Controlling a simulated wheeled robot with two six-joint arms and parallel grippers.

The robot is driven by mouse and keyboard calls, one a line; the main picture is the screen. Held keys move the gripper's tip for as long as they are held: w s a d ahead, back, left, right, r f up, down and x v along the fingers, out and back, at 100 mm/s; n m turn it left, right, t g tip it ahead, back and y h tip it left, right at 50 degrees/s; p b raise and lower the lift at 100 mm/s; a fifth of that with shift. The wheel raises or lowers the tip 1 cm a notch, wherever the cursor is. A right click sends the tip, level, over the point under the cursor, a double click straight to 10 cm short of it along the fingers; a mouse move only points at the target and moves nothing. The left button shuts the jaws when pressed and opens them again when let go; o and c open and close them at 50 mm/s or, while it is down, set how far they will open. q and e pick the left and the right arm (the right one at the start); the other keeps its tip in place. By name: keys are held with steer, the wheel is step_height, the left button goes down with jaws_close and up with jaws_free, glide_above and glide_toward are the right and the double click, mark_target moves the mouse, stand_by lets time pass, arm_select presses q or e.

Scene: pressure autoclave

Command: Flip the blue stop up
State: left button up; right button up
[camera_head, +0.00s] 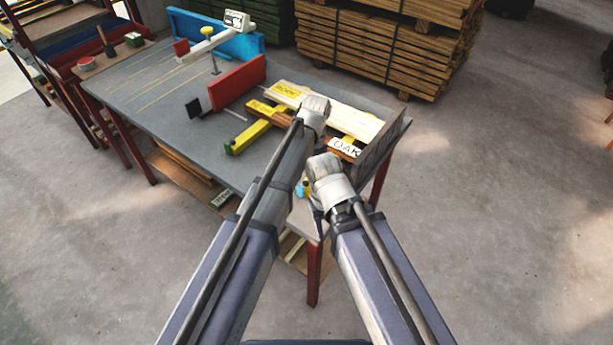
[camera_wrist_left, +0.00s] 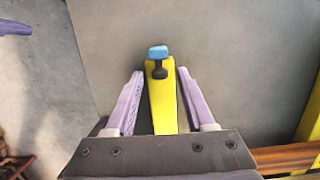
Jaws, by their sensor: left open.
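The blue stop (camera_wrist_left: 158,52) is a small blue block on a dark mount at the far end of a yellow bar (camera_wrist_left: 161,105) in the left wrist view. My left gripper (camera_wrist_left: 160,73) is open, with one purple finger on each side of the bar. Its fingertips are just short of the stop, and I see no grip on it. In the head view a small blue piece (camera_head: 300,191), which looks like the stop, shows at the near table corner, with my arms hiding most of that area. A purple finger-like part, likely my right gripper (camera_wrist_left: 15,27), shows at the upper left edge.
Stacked timber (camera_head: 385,45) stands behind. The floor at the right is clear.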

arm_select(q)
step_height(320, 180, up, 7)
steer(key=w+p, duration=0.1)
steer(key=p, duration=0.5)
steer(key=shift+d+p, duration=0.35)
steer(key=shift+d, duration=0.05)
arm_select(e)
step_height(320, 180, up, 7)
arm_select(q)
steer(key=shift+r, duration=0.1)
